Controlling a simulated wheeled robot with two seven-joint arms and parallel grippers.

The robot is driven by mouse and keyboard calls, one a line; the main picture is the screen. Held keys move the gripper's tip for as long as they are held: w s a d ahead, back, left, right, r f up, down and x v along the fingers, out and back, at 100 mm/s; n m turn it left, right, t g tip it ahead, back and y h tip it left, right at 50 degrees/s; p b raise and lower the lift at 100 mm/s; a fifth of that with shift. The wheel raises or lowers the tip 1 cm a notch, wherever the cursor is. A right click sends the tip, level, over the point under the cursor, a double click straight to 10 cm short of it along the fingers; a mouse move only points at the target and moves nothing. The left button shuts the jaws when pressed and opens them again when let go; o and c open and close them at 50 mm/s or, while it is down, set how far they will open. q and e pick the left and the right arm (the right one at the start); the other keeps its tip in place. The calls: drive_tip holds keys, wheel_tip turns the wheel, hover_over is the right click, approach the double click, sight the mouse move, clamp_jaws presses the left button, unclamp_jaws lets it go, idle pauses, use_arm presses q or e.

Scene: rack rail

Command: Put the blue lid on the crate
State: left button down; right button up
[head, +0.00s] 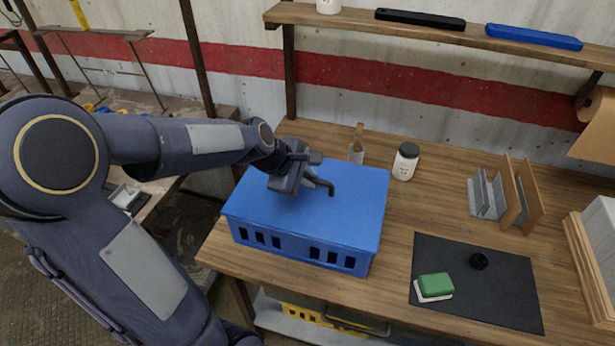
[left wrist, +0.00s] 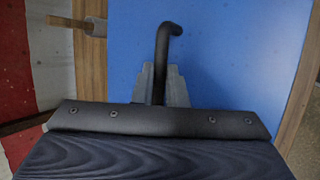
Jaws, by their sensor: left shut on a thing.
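The blue lid (head: 352,218) lies over the top of the blue crate (head: 292,250), whose slotted front wall shows below it. The lid's edges run roughly along the crate's, and I see no clear gap at the front; I cannot tell if it is fully seated. My left gripper (head: 316,184) is above the lid and shut on its black bent handle (head: 331,188). In the left wrist view the handle (left wrist: 163,45) stands between the fingers (left wrist: 160,88), over the blue lid surface (left wrist: 230,60). My right gripper is not in view.
The crate stands at the left of the wooden table (head: 400,220). At the right are a dark mat (head: 500,305) with a green sponge (head: 435,286), and a rack (head: 518,195). A shelf (head: 350,20) hangs behind.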

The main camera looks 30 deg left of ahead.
use_arm(q)
drive_tip(key=c, duration=1.4)
unclamp_jaws()
drive_tip(key=v, duration=0.8)
drive_tip(key=s+d+f+m, duration=0.1)
drive_tip(key=s+d+m, duration=0.2)
drive_tip(key=s+m, duration=0.2)
drive_tip(key=s+d+f+m, duration=0.1)
drive_tip(key=s+d+m, duration=0.2)
drive_tip(key=s+m, duration=0.3)
drive_tip(key=s+d+f+m+g+h, duration=0.1)
drive_tip(key=s+d+m, duration=0.2)
drive_tip(key=s+m, duration=0.2)
drive_tip(key=shift+s+d+f+m+p, duration=0.2)
drive_tip(key=shift+s+m+p, duration=0.15)
drive_tip(key=shift+m, duration=0.55)
